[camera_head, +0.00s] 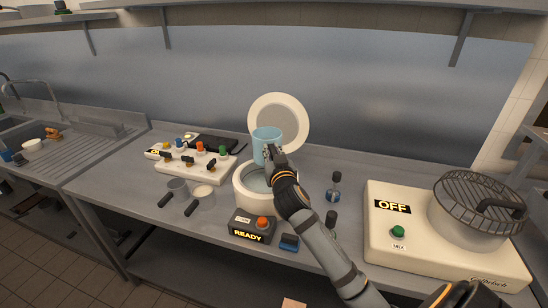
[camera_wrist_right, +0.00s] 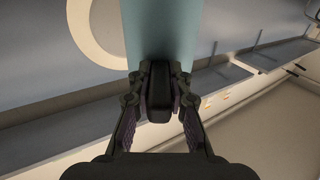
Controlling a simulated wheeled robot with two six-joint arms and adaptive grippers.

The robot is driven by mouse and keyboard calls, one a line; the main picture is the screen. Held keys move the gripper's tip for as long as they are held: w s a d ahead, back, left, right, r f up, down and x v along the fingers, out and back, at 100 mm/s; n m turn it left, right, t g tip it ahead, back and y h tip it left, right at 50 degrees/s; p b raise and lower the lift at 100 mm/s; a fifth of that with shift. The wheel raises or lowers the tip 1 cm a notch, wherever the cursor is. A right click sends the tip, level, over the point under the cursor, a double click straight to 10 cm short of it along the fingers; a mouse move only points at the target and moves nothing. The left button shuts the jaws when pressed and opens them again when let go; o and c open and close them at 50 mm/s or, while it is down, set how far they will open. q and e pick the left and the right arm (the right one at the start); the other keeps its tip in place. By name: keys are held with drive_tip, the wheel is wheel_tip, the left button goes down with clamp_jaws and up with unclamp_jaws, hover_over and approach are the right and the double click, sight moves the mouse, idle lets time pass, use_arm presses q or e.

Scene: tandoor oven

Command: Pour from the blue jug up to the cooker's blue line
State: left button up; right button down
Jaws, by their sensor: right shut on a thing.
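The light blue jug (camera_head: 266,142) is held above the white cooker (camera_head: 243,193), whose round lid (camera_head: 293,113) stands open behind it. My right gripper (camera_head: 272,156) is shut on the jug; in the right wrist view the jug (camera_wrist_right: 161,35) rises from between the fingers (camera_wrist_right: 158,85). The jug looks about upright over the cooker's opening. Inside the cooker a pale bluish surface (camera_head: 254,182) shows, but I cannot make out the blue line or the level. My left gripper is not in view.
A black READY box (camera_head: 249,236) with an orange button stands before the cooker. A white OFF appliance with a caged pot (camera_head: 465,220) is at right. Small cups (camera_head: 204,195) and white knob panels (camera_head: 192,163) are at left. Small dark bottles (camera_head: 333,188) stand just right.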

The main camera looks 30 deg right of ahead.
drive_tip(key=shift+r, duration=0.15)
drive_tip(key=shift+s+r+p, duration=0.1)
drive_tip(key=shift+r+p, duration=0.2)
drive_tip(key=shift+p, duration=0.05)
wheel_tip(320, 180, up, 2)
drive_tip(key=shift+r+p, duration=0.25)
drive_tip(key=shift+p, duration=0.8)
drive_tip(key=shift+f, duration=0.1)
